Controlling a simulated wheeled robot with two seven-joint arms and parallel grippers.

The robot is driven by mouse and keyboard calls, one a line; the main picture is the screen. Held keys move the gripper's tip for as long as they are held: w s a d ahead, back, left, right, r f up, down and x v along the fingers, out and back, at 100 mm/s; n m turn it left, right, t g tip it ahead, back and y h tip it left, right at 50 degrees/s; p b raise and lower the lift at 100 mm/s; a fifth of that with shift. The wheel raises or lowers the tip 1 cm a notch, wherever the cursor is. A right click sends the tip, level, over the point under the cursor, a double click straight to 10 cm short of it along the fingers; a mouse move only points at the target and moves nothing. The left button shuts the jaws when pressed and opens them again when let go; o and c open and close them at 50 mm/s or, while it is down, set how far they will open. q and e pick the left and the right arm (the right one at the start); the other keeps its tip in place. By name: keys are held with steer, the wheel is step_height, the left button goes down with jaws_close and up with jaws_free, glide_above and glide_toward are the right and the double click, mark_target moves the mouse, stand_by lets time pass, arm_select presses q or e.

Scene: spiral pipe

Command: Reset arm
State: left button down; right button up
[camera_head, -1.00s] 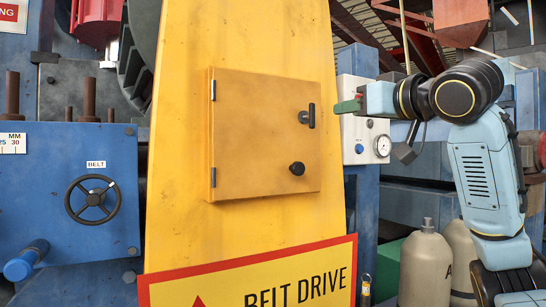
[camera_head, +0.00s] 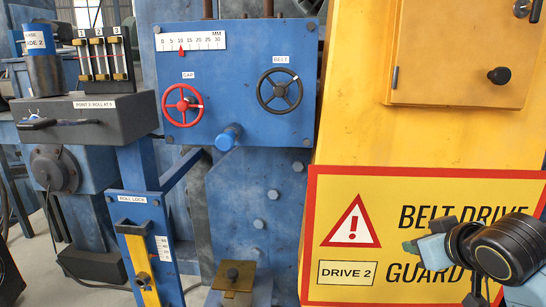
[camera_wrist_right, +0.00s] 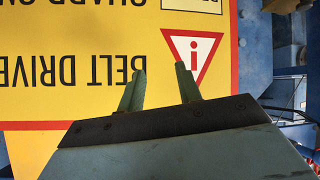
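My right arm comes in at the lower right of the head view, with the right gripper (camera_head: 411,247) in front of the belt drive warning sign (camera_head: 340,195). In the right wrist view the right gripper (camera_wrist_right: 162,82) shows two green fingers standing apart with nothing between them. The sign (camera_wrist_right: 90,45) appears upside down behind them. I cannot tell whether the fingers touch the sign. My left gripper and arm are not in view.
The yellow guard (camera_head: 350,90) has a closed door (camera_head: 440,65) with a black knob (camera_head: 499,75). To its left, a blue panel (camera_head: 230,85) carries a red handwheel (camera_head: 183,105) and a black handwheel (camera_head: 279,92). A grey box (camera_head: 90,120) stands at far left.

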steer(key=s+a+f+g, duration=0.25)
steer(key=s+f, duration=0.35)
steer(key=f, duration=0.3)
steer(key=s+a+f+g, duration=0.1)
steer(key=s+a+f, duration=0.2)
steer(key=s+f, duration=0.4)
steer(key=s+a+f+g, duration=0.1)
steer(key=s+f+g, duration=0.1)
steer(key=s+f, duration=0.4)
steer(key=s+a+f+g, duration=0.1)
steer(key=s+f+g, duration=0.15)
steer(key=s, duration=0.65)
step_height(320, 180, down, 34)
steer(key=s+b, duration=0.2)
steer(key=b, duration=0.5)
steer(key=s+d+f+g+b, duration=0.1)
steer(key=s+f+b, duration=0.2)
steer(key=s+f, duration=0.5)
steer(key=s+d+f+b, duration=0.1)
steer(key=s+f+b, duration=0.2)
steer(key=s+f, duration=0.4)
step_height(320, 180, down, 5)
steer(key=shift+s+d+f+g, duration=0.1)
steer(key=shift+s+d+g, duration=0.25)
steer(key=shift+d+g, duration=0.05)
